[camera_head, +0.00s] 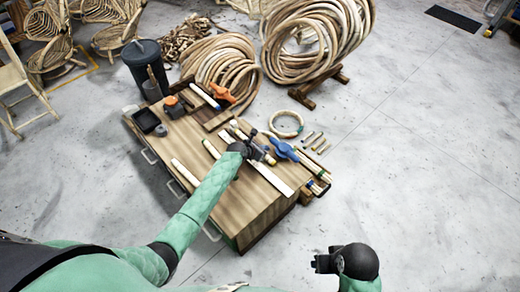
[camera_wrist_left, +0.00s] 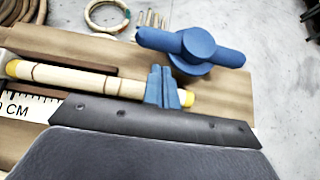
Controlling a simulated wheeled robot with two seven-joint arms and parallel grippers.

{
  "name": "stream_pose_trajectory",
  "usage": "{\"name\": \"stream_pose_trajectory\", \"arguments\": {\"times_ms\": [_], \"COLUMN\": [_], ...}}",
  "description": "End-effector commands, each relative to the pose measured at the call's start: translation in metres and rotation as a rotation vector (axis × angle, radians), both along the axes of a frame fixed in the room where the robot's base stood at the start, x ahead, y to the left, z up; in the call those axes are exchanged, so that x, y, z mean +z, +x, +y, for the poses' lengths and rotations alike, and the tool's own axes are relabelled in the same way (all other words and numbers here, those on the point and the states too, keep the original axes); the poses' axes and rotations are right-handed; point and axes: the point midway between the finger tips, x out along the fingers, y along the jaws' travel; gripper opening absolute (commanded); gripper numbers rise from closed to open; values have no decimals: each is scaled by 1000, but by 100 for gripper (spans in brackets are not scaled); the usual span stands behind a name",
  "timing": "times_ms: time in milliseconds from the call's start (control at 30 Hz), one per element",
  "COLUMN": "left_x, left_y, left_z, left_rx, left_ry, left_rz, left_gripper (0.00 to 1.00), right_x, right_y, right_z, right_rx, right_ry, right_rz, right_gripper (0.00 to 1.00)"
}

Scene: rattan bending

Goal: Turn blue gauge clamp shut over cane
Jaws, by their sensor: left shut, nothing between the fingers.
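The blue gauge clamp (camera_head: 283,149) is at the right end of the wooden bench. In the left wrist view its blue handle (camera_wrist_left: 190,46) has a round hub and two arms, lying crosswise beyond the cane. The pale cane (camera_wrist_left: 80,78) with yellow bands runs left to right, its right part by narrow blue-grey uprights (camera_wrist_left: 162,87). I cannot tell whether these belong to the gauge or my fingers. My left gripper (camera_head: 262,153) is shut and empty, just left of the clamp handle. My right gripper (camera_head: 325,263) is apart from the bench; its finger opening is unclear.
An orange clamp (camera_head: 222,92) and a black tray (camera_head: 147,120) are on the bench (camera_head: 225,215). A scale strip (camera_wrist_left: 28,107) lies beside the cane. Large cane coils (camera_head: 318,40) stand behind; floor at right is clear.

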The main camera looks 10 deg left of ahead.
Motion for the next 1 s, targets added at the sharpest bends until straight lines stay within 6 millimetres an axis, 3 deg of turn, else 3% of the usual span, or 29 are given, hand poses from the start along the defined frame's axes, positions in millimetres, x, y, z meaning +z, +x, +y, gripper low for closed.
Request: {"name": "stream_pose_trajectory", "arguments": {"times_ms": [200,500,833,1000], "left_x": [-17,-24,-24,-24], "left_y": [18,26,26,25], "left_z": [-13,-19,-18,-2], "left_rx": [-1,-1,-1,-10], "left_ry": [0,1,1,1], "left_rz": [1,0,0,-1], "left_gripper": [0,0,0,0], "right_x": [-2,-8,-5,-3], "right_y": [1,1,2,4], "right_z": [3,4,3,3], "right_rx": [2,4,5,6], "right_ry": [7,9,7,7], "right_rz": [-8,-4,-9,-17], "right_gripper": [51,51,51,51]}}
